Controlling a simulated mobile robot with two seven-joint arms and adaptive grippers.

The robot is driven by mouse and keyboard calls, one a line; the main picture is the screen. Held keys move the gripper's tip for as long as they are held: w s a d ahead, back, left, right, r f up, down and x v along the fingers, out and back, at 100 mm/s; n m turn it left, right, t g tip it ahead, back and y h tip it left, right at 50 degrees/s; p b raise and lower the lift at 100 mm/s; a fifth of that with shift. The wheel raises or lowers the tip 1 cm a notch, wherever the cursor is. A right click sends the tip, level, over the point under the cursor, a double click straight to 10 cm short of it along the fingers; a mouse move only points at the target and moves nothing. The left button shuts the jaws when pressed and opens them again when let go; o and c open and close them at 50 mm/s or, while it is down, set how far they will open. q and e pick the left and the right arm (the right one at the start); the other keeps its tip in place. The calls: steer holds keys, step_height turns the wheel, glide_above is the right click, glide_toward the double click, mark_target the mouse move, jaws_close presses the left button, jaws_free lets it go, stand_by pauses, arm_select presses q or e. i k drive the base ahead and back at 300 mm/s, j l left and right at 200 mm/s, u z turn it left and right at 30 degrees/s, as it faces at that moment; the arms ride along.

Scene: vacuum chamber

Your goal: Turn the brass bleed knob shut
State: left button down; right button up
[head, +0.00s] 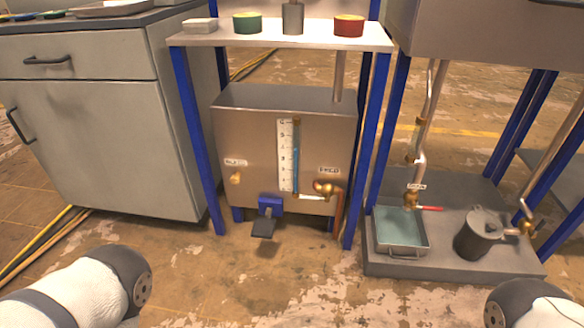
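A metal tank (262,140) under the small white-topped stand carries two brass fittings on its front. A small brass knob (235,178) is at the lower left, under a small label (236,162). A larger brass fitting (325,187) is at the lower right, under another label (329,170). The labels are too small to read surely, so I cannot tell which one is the bleed knob, nor whether either is open or shut. Rounded parts of my two arms show at the lower left and lower right corners. Neither gripper is in view.
A grey cabinet (110,140) stands left. On the right, a low grey platform (455,262) holds a tray (401,236) and a metal pot (477,236). Floor in front is clear.

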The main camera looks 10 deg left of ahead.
mark_target(235, 180)
steer(key=i+j, duration=0.3)
steer(key=i, duration=0.2)
steer(key=i+j, duration=0.3)
steer(key=i, duration=0.2)
